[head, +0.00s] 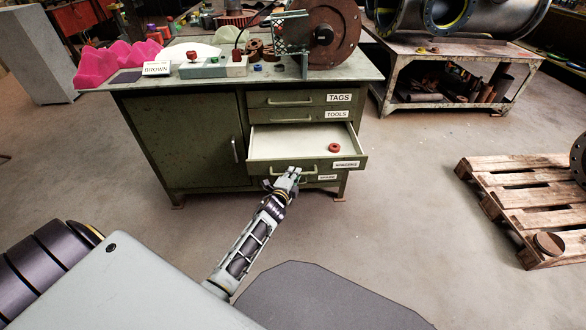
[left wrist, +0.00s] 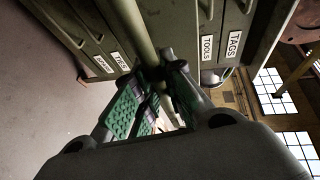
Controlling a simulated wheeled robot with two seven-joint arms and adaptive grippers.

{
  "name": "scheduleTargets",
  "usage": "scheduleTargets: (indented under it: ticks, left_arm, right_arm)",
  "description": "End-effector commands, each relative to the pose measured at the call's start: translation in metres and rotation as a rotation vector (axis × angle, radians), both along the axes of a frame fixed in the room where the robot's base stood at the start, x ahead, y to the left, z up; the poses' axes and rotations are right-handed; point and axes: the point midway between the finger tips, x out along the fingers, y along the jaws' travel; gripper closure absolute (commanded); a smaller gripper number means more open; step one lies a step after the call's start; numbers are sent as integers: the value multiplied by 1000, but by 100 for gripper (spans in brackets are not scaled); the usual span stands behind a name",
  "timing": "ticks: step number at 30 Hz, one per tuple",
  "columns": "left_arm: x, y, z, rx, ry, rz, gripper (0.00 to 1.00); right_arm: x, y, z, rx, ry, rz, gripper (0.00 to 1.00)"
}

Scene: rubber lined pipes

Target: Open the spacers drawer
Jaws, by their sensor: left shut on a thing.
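The green cabinet's third drawer down (head: 290,142) is pulled out. Its pale inside shows, with one small red ring (head: 334,148) lying in it. The label on its front (head: 346,164) is too small to read surely. My left gripper (head: 289,174) is at this drawer's front, shut on its bar handle (head: 308,171). In the left wrist view the handle bar (left wrist: 138,35) runs down between the green-padded fingers (left wrist: 152,95). The TAGS drawer (head: 276,99) and TOOLS drawer (head: 278,115) above are closed. A lower drawer is partly hidden. My right gripper is not in view.
The cabinet top (head: 150,84) carries pink foam, a BROWN sign, small parts and a large rusty disc (head: 332,35). A door (head: 190,140) is closed at left. A wooden pallet (head: 530,205) lies at right. The floor before the drawers is clear.

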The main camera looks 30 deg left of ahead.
Motion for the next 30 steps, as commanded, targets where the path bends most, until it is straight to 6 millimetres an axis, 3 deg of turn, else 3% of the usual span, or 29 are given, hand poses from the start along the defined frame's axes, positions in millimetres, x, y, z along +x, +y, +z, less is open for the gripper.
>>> scheduleTargets:
  ticks: [6, 20, 21, 25, 30]
  left_arm:
    - [-15, -9, 0, -1, 1, 0, 100]
    - [-17, -11, 0, 0, 0, -1, 100]
    - [-17, -11, 0, 0, 0, -1, 84]
    - [-17, -11, 0, 0, 0, -1, 67]
    - [-17, -10, 0, 0, -1, -1, 66]
  right_arm:
    - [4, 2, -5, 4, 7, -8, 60]
    - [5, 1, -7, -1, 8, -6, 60]
    - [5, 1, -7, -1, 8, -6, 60]
    - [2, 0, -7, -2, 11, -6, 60]
    - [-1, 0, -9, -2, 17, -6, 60]
